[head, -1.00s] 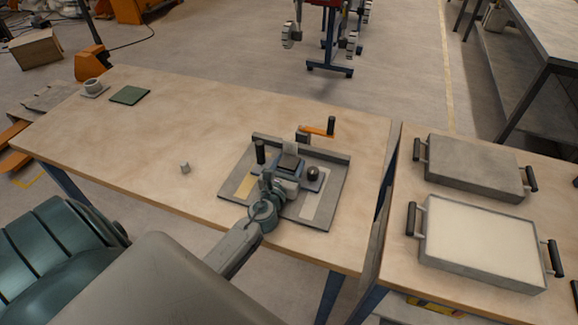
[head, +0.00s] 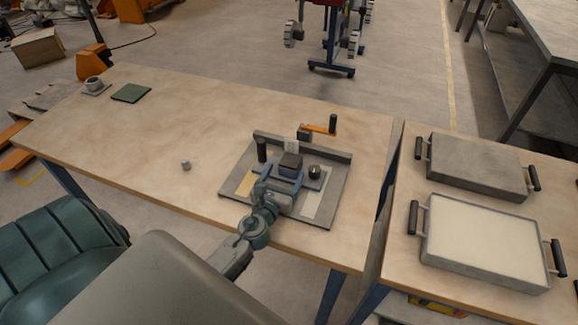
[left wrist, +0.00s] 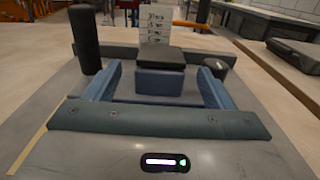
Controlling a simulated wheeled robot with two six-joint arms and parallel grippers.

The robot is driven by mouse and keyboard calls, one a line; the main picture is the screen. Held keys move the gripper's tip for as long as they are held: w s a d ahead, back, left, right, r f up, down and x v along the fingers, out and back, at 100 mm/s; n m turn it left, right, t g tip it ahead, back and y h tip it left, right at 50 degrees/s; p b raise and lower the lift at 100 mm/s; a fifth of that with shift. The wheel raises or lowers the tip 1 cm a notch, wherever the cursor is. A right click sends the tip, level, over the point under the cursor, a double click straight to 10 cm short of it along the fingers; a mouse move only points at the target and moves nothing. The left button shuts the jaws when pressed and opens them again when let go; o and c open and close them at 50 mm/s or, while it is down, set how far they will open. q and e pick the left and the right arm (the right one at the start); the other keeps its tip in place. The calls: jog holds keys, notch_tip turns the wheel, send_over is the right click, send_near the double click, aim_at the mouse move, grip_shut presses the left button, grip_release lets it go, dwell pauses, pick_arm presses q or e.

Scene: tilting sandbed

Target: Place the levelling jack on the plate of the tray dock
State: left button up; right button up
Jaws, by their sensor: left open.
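The levelling jack (head: 290,162), a small blue block with a dark flat top, stands upright on the grey plate of the tray dock (head: 322,217). It also shows in the left wrist view (left wrist: 160,80). My left gripper (head: 289,177) reaches in from the front edge of the table. In the left wrist view its two blue fingers (left wrist: 160,72) are spread to either side of the jack, with clear gaps beside the block. The jack's lower front is partly hidden by the gripper in the head view. My right gripper is not in view.
A small grey cylinder (head: 186,165) and a green pad (head: 131,93) lie to the left. Two handled trays (head: 477,163) are on the right table. The table's left half is mostly clear.

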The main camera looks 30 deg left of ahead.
pick_arm(q)
jog(key=b+v, duration=0.1)
jog(key=v, duration=0.5)
jog(key=shift+s+d, duration=0.1)
jog(key=shift+s, duration=0.1)
